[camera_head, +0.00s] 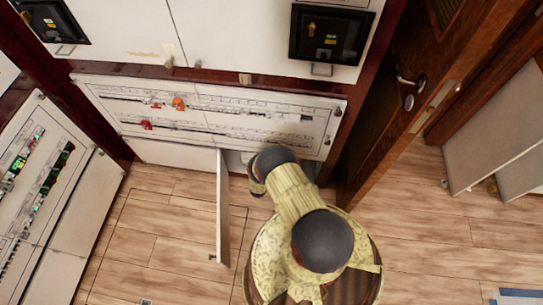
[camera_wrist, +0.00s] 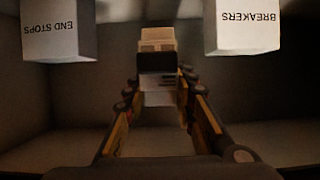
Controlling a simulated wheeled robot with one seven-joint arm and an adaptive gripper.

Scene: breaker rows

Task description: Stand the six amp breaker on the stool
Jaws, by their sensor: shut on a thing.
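In the wrist view, my gripper (camera_wrist: 158,84) is shut on a small pale block with a dark band, which looks like a breaker (camera_wrist: 157,42). The block sits between the fingertips, and its lower part shows white between the fingers. Its rating cannot be read, so I cannot tell whether it is the six amp one. In the head view, my arm reaches into the low opening under the breaker panel, and the gripper and block are hidden there. I cannot make out a stool in either view.
White boxes labelled END STOPS (camera_wrist: 57,30) and BREAKERS (camera_wrist: 243,27) flank the held block, appearing upside down. An open cabinet door (camera_head: 222,205) stands left of my arm. The breaker panel (camera_head: 215,112) is above the opening. Wooden floor (camera_head: 165,235) is clear at left.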

